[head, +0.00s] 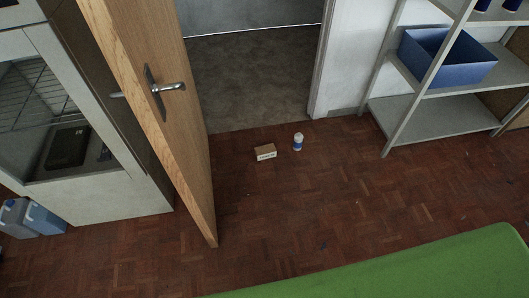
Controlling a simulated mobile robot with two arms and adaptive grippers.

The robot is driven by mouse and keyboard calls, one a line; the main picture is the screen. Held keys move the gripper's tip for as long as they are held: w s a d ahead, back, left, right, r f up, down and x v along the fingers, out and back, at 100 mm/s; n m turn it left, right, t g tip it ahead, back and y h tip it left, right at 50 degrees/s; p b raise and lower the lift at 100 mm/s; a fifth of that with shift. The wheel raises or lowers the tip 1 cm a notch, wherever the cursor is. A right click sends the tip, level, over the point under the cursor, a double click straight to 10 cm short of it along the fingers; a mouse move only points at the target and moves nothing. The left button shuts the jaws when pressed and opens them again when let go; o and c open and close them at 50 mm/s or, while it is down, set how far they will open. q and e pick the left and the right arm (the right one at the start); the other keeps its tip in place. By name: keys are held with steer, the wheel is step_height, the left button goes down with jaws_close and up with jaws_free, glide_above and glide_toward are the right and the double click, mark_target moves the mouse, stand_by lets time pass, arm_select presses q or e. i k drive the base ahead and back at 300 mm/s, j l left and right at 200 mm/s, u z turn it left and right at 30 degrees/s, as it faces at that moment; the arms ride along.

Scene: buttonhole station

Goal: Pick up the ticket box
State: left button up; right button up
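A small tan box (265,152) with a pale front side lies on the red-brown parquet floor, close to the doorway. It looks like the ticket box, but its print is too small to read. Neither of my grippers shows in the head view.
An open wooden door (150,110) is to the left. A shelf rack with a blue bin (447,59) is at right. A green surface (400,275) fills the lower right. Floor around the box is mostly clear.

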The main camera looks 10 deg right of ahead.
mark_target(267, 151)
steer(key=i+l+u, duration=0.2)
steer(key=u, duration=0.2)
steer(key=i+l+u, duration=0.1)
steer(key=l+u, duration=0.3)
